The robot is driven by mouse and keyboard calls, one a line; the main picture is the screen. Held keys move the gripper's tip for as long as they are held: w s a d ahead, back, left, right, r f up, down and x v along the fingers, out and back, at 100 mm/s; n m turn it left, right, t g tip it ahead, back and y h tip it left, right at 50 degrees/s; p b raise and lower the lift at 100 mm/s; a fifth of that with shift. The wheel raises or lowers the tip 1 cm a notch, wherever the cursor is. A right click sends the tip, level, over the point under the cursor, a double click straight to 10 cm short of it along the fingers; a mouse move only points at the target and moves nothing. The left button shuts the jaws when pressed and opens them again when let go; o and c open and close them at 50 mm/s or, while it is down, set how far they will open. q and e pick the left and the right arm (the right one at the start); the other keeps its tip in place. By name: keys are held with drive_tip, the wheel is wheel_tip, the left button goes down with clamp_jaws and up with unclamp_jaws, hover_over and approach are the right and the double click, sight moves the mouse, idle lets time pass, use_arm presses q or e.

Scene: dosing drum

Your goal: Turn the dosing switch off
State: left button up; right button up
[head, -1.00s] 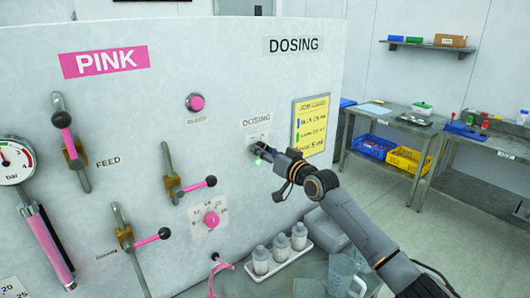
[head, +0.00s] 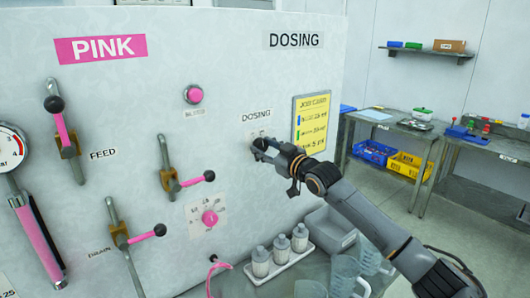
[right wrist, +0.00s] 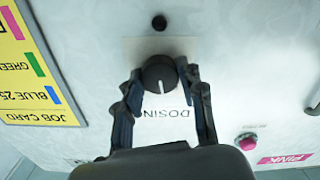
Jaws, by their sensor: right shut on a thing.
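The dosing switch (right wrist: 158,73) is a dark round knob on a pale plate, under the DOSING label (head: 256,116) on the white panel. In the right wrist view the picture is upside down, and a small pale mark shows on the knob's near side. My right gripper (right wrist: 162,76) has its two fingers on either side of the knob and is shut on it. In the head view the gripper (head: 262,146) covers most of the switch. A small round lamp (right wrist: 159,22) beside the plate looks dark. My left gripper is not in view.
A tray of bottles (head: 280,262) and clear jugs stand below my right arm.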

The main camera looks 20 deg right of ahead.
drive_tip(key=shift+n+p, duration=0.45)
drive_tip(key=shift+n, duration=1.85)
drive_tip(key=o, duration=1.2)
drive_tip(key=v, duration=1.2)
